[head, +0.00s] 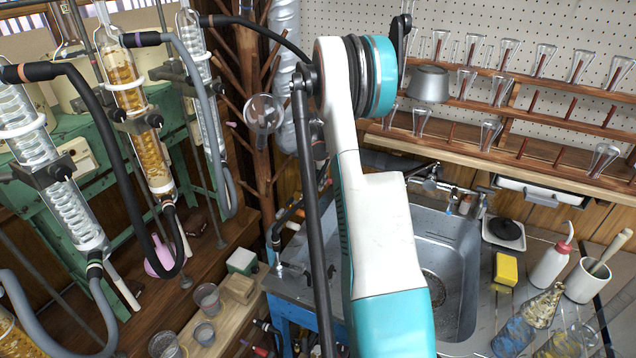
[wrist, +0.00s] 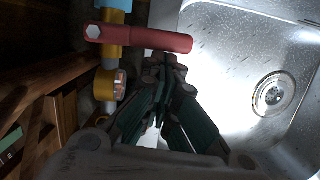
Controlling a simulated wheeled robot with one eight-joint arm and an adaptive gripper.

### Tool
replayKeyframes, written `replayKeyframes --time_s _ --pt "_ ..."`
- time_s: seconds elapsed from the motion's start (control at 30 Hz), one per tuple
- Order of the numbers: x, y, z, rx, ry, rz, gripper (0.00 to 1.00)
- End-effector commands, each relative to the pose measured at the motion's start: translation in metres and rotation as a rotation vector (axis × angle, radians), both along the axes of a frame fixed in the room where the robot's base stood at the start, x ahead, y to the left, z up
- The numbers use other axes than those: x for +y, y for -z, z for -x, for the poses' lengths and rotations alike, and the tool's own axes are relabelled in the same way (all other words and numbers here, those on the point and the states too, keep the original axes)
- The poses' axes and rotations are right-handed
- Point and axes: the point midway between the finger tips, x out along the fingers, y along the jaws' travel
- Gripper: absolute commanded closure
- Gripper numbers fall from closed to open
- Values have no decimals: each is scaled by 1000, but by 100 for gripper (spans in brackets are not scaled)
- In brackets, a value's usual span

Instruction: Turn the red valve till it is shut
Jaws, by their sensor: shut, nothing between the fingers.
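The red valve handle (wrist: 138,38) shows near the top of the wrist view, with a pale hex nut at its left end. It lies crosswise to a pipe with a blue part (wrist: 116,5) and yellow brass fittings (wrist: 107,82). My gripper (wrist: 165,66) is shut and empty, its fingertips just below the handle's right half in the picture. I cannot tell whether they touch it. In the head view my arm blocks the gripper, and I cannot make out the valve for certain.
The steel sink (head: 455,248) with its drain (wrist: 272,95) lies right of the valve in the wrist view. Wooden shelving (wrist: 55,100) stands at its left. Glass condensers (head: 130,90) with hoses stand left in the head view. A yellow sponge (head: 506,269) and wash bottle (head: 551,265) are right of the sink.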

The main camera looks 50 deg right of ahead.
Motion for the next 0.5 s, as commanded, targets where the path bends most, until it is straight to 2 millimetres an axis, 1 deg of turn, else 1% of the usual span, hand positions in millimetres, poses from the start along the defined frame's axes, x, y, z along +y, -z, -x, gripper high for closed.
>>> replayKeyframes --time_s 0.03,0.3,0.37,0.47,0.5 --pt "-5 -1 1 -2 3 11 100" --pt "-7 -4 1 -3 4 16 100" --pt "-6 -9 1 -3 4 16 100" --pt "-2 -22 2 -3 4 16 100" --pt "0 -29 2 -3 3 14 100"
